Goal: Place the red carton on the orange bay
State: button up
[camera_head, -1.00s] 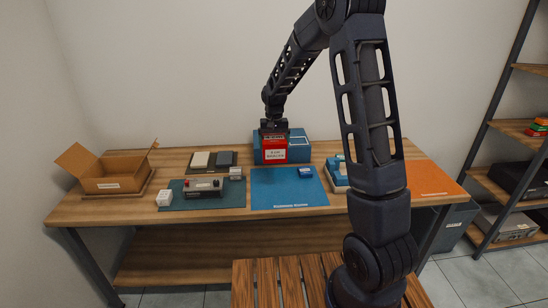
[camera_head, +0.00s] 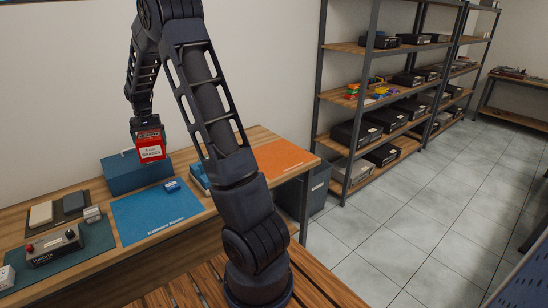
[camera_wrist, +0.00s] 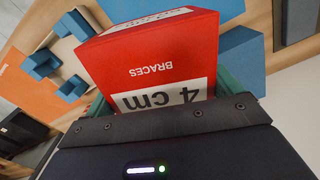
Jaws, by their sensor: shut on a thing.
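The red carton (camera_head: 150,146) is held by my gripper (camera_head: 146,131), above the table near the blue box at the back. The orange bay also shows at the left of the wrist view (camera_wrist: 30,85).
A blue box (camera_head: 128,176) stands at the back, below and behind the carton. A blue-and-white item (camera_head: 200,178) sits beside my arm. Shelves (camera_head: 345,100) stand beyond the table's right end.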

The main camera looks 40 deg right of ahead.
jog(key=w+d+m, duration=0.2)
jog(key=d+m, duration=0.2)
jog(key=d, duration=1.2)
jog(key=w+d+m, duration=0.3)
jog(key=d, duration=1.4)
jog(key=s+d+m, duration=0.2)
jog(key=s+d, duration=0.2)
jog(key=d, duration=0.7)
jog(key=s+d+m, duration=0.3)
jog(key=s+d, duration=0.1)
jog(key=d, duration=0.6)
jog(key=s+d+m, duration=0.2)
jog(key=s+d, duration=0.2)
jog(key=d, duration=0.7)
jog(key=f, duration=2)
jog(key=shift+w, duration=0.25)
jog(key=shift+f, duration=0.15)
jog(key=o, duration=1)
